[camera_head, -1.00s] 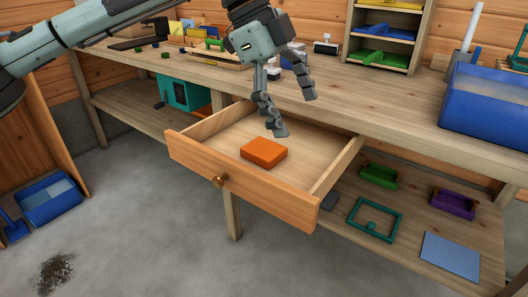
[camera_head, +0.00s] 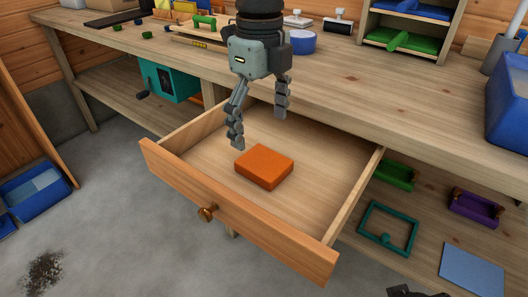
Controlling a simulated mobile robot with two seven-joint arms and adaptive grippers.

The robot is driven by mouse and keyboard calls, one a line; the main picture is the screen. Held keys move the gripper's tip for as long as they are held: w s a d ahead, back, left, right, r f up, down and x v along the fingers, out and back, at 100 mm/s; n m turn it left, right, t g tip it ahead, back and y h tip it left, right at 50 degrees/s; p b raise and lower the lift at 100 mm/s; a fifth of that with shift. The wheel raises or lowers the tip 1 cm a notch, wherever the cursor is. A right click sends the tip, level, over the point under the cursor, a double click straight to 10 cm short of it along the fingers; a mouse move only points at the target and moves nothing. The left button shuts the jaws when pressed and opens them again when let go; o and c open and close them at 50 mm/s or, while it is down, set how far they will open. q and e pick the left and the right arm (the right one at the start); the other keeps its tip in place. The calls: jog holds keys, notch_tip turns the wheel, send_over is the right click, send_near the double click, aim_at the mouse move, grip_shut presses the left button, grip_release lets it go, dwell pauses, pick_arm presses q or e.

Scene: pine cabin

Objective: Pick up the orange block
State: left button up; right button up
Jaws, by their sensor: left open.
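The orange block (camera_head: 264,166) lies flat on the bottom of the open wooden drawer (camera_head: 320,150), nearer its front. My left gripper (camera_head: 258,128) hangs above the drawer, pointing down, with its two fingers spread apart and nothing between them. It is above and a little behind the block, apart from it as far as I can tell. My right gripper cannot be made out; only a small dark piece shows at the bottom edge.
The drawer's front panel with its brass knob (camera_head: 207,213) and side walls surround the block. The workbench top (camera_head: 390,95) is behind. A blue bin (camera_head: 508,105) stands at right.

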aim_at(264, 161)
pick_arm(q)
jog(key=f, duration=0.3)
jog(key=shift+s+d, duration=0.15)
jog(key=shift+s, duration=0.2)
notch_tip(264, 161, down, 4)
jog(key=shift+d+r+p, duration=0.15)
jog(key=shift+r+p, duration=0.1)
jog(key=shift+p, duration=0.2)
jog(key=shift+f, duration=0.2)
jog(key=shift+w, duration=0.1)
jog(key=shift+c, duration=0.3)
pick_arm(e)
notch_tip(264, 161, down, 2)
jog(key=shift+s+f, duration=0.1)
pick_arm(q)
jog(key=c, duration=1.2)
pick_arm(e)
jog(key=shift+s+a, duration=0.15)
jog(key=shift+s, duration=0.05)
